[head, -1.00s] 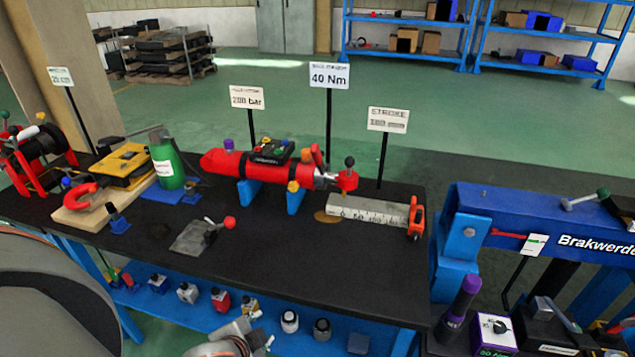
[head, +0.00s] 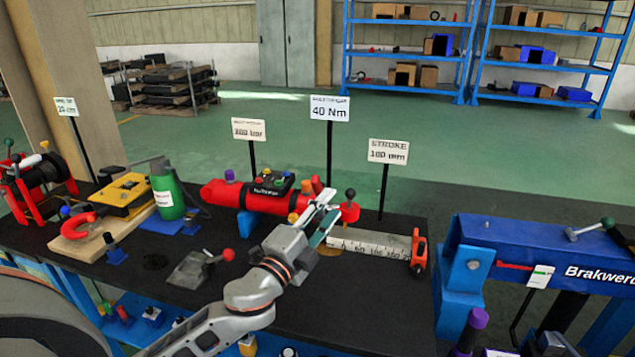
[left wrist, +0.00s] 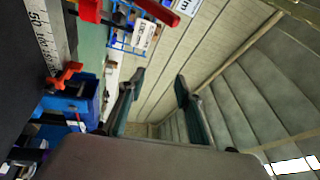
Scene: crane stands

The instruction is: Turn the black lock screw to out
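A red hydraulic cylinder (head: 250,196) lies on blue supports on the black bench. At its right end is a red collar (head: 349,212) with a black knob (head: 350,193) standing upright on it. I cannot tell for certain whether this knob is the lock screw. My left gripper (head: 326,213) is beside the cylinder's right end, just left of the collar, and hides part of the rod. In the left wrist view its two fingers (left wrist: 160,100) stand apart with nothing between them. Red parts (left wrist: 90,10) show at that view's top edge. My right gripper is not in view.
A stroke scale (head: 375,247) with an orange-red end piece (head: 418,251) lies right of the gripper. Sign posts, including the 40 Nm sign (head: 329,108), rise behind the cylinder. A small plate with a red-knobbed lever (head: 228,255) lies left of my arm. The bench's front right is clear.

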